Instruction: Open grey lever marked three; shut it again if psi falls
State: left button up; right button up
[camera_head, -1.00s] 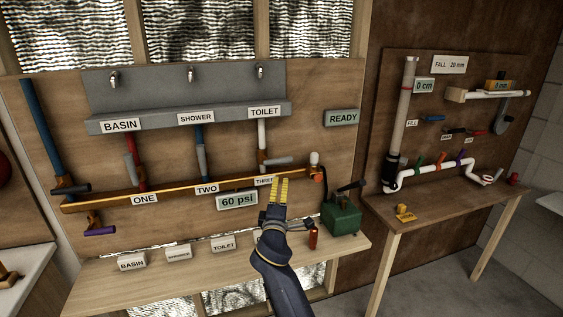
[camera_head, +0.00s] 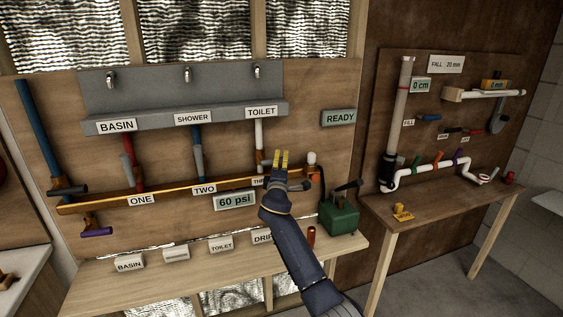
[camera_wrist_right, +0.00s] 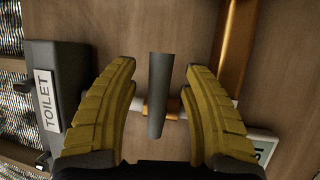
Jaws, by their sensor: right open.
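The grey lever (camera_wrist_right: 157,96) shows in the right wrist view on an orange valve body across a white pipe. In that view it stands between the open yellow fingers of my right gripper (camera_wrist_right: 161,66), with a gap on both sides. In the head view my right gripper (camera_head: 281,154) is in front of the TOILET pipe (camera_head: 259,137) and hides most of the lever. The THREE label (camera_head: 258,182) is partly covered by the gripper. The pressure display (camera_head: 235,201) reads 60 psi. My left gripper is not in view.
Other levers hang at ONE and TWO, left along the orange pipe (camera_head: 105,204). A READY sign (camera_head: 341,118) is up right. A green pump box (camera_head: 341,216) and a small red cylinder (camera_head: 311,235) stand on the shelf near my right arm.

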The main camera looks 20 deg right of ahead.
jog(key=shift+w+d+r, duration=0.1)
jog(key=shift+w+d, duration=0.1)
jog(key=shift+w, duration=0.35)
grip_shut()
